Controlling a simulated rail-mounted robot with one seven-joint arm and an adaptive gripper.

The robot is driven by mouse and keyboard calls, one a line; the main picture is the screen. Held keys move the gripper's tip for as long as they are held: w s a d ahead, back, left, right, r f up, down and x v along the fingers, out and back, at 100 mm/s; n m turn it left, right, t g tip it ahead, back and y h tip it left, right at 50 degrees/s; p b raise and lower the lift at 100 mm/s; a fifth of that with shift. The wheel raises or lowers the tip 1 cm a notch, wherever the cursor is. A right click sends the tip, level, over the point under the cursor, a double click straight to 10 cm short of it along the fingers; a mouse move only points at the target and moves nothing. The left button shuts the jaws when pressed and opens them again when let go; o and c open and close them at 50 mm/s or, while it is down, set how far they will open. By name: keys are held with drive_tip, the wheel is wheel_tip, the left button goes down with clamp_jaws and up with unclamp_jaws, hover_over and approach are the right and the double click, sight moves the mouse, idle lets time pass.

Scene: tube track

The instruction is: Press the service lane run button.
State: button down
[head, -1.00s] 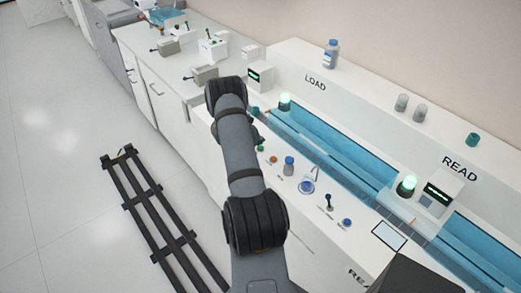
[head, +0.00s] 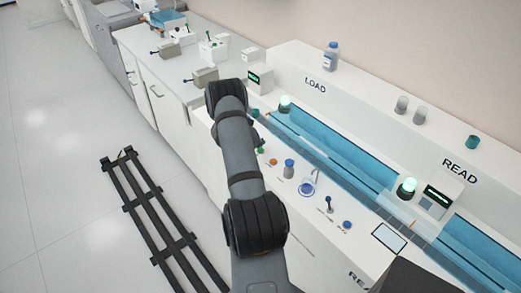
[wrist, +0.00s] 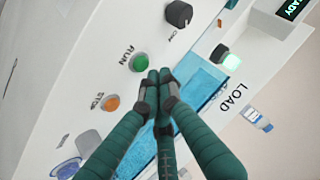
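The green button (wrist: 138,62), labelled RUN, sits on the white sloped panel in the wrist view. It also shows small beside my arm in the head view (head: 260,150). My gripper (wrist: 160,76) has dark teal fingers with their tips drawn together and nothing between them. The tips appear just right of and slightly below the green button in the wrist view. I cannot tell how high they are above the panel; no contact is visible. In the head view my arm hides most of the gripper.
An orange STOP button (wrist: 112,103) and a black ON knob (wrist: 178,14) flank the green button. A lit green lamp (wrist: 231,62) stands near the blue track (wrist: 200,85).

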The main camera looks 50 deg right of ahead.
drive_tip(key=shift+f, duration=0.15)
drive_tip(key=shift+f+b, duration=0.3)
drive_tip(key=shift+b, duration=0.1)
